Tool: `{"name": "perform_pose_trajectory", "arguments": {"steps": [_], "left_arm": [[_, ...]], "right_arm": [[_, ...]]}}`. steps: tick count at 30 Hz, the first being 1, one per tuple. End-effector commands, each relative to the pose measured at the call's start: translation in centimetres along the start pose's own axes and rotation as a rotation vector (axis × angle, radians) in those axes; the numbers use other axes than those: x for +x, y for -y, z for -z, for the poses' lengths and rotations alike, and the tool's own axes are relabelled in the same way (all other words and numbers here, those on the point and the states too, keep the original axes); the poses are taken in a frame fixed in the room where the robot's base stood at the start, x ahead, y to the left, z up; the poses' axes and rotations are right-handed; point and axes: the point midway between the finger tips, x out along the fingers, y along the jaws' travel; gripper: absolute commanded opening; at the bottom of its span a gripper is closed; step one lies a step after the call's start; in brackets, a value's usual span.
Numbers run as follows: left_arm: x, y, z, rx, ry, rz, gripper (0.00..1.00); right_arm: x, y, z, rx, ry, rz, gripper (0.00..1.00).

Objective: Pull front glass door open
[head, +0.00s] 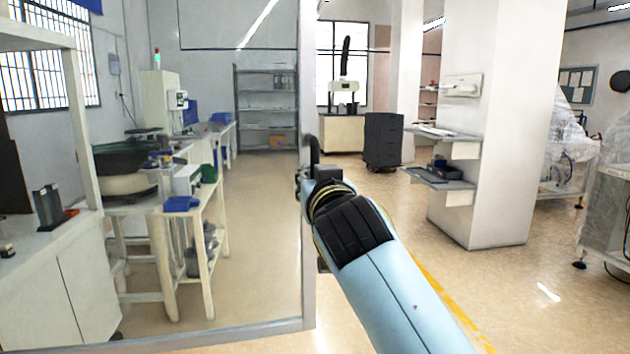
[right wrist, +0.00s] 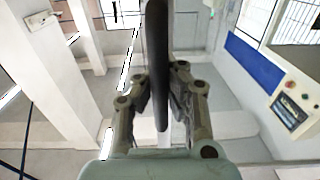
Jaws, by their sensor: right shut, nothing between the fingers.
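The front glass door (head: 308,270) is a clear pane in a grey-white frame filling the left half of the head view. I cannot tell whether it stands ajar. Its black bar handle (head: 315,150) is on the upright right edge of the frame. My right gripper (head: 306,182) is at this handle, mostly hidden behind my own wrist. In the right wrist view the long black handle (right wrist: 158,60) runs down the middle, in line with the fingers of my right gripper (right wrist: 162,105). The gripper is shut with nothing held; contact with the handle is unclear. My left gripper is out of view.
Behind the glass are a bowl feeder (head: 128,175), a white bench with blue bins (head: 182,204) and a grey shelf rack (head: 267,110). To the right stand a white pillar (head: 500,130) with small shelves and a black drawer cart (head: 383,140). The floor between is clear.

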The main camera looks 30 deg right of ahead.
Motion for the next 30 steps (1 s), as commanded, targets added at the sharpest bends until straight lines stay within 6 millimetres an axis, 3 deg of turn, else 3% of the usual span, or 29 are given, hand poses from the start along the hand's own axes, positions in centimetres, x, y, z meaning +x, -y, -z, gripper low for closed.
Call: {"name": "perform_pose_trajectory", "arguments": {"steps": [5, 14, 23, 30], "left_arm": [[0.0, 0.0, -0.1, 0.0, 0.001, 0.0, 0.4], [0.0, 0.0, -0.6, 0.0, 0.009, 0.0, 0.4], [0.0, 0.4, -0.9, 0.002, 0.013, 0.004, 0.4], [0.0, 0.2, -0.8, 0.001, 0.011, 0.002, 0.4]], "right_arm": [[0.0, 0.0, 0.3, -0.001, -0.006, 0.0, 0.01], [0.0, 0.0, 0.1, 0.0, -0.003, 0.0, 0.38], [0.0, 0.0, 0.4, 0.001, -0.003, 0.0, 0.38], [0.0, 0.0, 4.4, 0.005, -0.007, -0.001, 0.38]]}}
